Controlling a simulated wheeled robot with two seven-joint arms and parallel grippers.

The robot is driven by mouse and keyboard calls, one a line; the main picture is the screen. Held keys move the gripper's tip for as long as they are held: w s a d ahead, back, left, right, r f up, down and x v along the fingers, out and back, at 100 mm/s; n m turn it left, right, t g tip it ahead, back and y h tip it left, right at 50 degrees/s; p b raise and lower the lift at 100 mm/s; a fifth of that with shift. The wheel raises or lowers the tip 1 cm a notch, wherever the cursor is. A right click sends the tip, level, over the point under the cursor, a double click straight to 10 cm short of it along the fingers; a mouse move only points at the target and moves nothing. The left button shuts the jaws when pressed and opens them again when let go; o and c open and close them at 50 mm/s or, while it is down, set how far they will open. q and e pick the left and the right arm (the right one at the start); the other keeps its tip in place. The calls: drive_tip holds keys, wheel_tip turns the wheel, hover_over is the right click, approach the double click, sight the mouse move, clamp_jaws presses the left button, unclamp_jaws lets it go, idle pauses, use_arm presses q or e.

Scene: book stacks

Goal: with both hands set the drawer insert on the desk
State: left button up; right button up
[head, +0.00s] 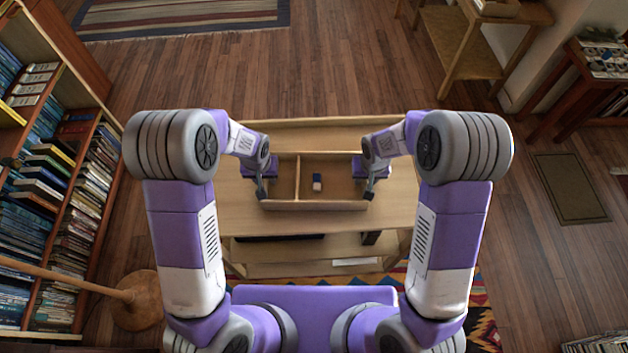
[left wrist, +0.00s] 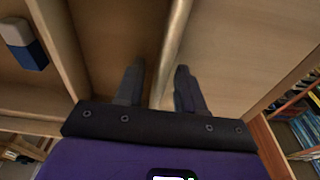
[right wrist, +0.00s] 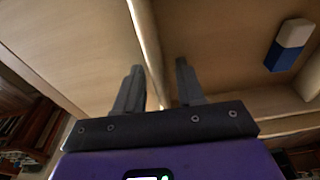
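The drawer insert (head: 315,205) is a shallow wooden tray with a divider. It appears to sit flat on the wooden desk (head: 310,222). A blue-and-white block (head: 317,183) lies in its larger compartment. My left gripper (head: 261,190) is at the insert's left end, its fingers astride the end wall (left wrist: 172,45), with a visible gap. My right gripper (head: 368,190) is at the right end, its fingers likewise astride that wall (right wrist: 147,40). Both grippers look open. The block also shows in the left wrist view (left wrist: 24,44) and the right wrist view (right wrist: 288,45).
The desk has a raised back edge (head: 320,130) and a lower shelf (head: 300,250). Bare desktop lies in front of the insert. A bookcase (head: 60,130) stands at the left, with a round stool (head: 140,300) near it. A wooden side table (head: 450,40) stands at the back right.

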use_arm(q)
clamp_jaws()
use_arm(e)
clamp_jaws()
use_arm(q)
drive_tip(key=shift+r, duration=0.15)
use_arm(e)
drive_tip(key=shift+r, duration=0.15)
